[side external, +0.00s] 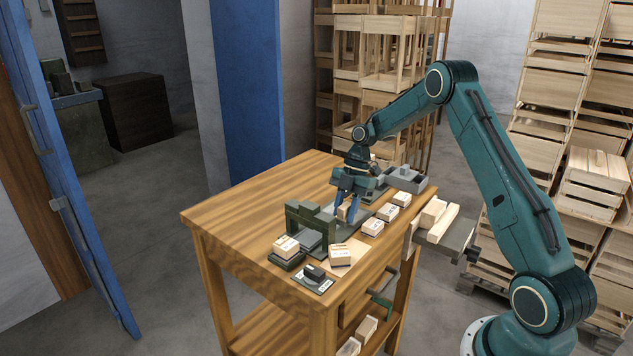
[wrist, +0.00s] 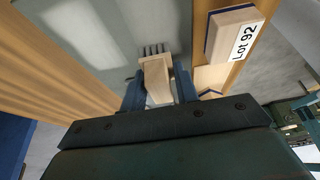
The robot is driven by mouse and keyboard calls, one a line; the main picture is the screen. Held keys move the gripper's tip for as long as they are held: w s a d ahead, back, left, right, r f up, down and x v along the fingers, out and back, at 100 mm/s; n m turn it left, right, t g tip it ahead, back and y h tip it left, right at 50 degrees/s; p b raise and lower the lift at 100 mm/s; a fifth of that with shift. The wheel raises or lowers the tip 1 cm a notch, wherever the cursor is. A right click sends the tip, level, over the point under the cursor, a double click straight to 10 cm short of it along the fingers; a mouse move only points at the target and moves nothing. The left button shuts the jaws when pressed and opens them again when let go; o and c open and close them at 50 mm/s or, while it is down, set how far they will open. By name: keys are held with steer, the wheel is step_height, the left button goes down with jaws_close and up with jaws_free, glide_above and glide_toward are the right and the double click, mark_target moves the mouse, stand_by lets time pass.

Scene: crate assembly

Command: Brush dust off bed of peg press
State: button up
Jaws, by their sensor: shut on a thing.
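My gripper (side external: 346,217) is low over a grey plate on the wooden bench, with its blue fingers pointing down. In the wrist view, its fingers (wrist: 160,92) are shut on a pale wooden piece (wrist: 157,78), probably the brush. Several dark prongs or bristles (wrist: 154,49) show at its far end; I cannot tell whether they belong to it or touch the plate. The grey plate (wrist: 105,35) lies beyond. A green bridge-shaped frame, probably the peg press (side external: 311,217), stands left of my gripper. No dust can be made out.
Labelled wooden blocks (side external: 373,228) line the bench's right side; one reads "Lot 92" (wrist: 236,36). A grey tray (side external: 407,179) stands behind my gripper. A small black-and-grey device (side external: 314,274) sits at the front corner. The left of the bench (side external: 240,215) is clear.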

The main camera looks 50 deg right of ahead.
mark_target(360, 209)
steer(key=shift+f, duration=0.1)
steer(key=shift+d, duration=2)
steer(key=shift+d, duration=0.1)
steer(key=shift+d, duration=1.9)
steer(key=shift+w, duration=0.1)
steer(key=shift+w, duration=0.6)
steer(key=shift+a, duration=0.15)
steer(key=shift+a+f, duration=0.15)
steer(key=shift+a, duration=1.75)
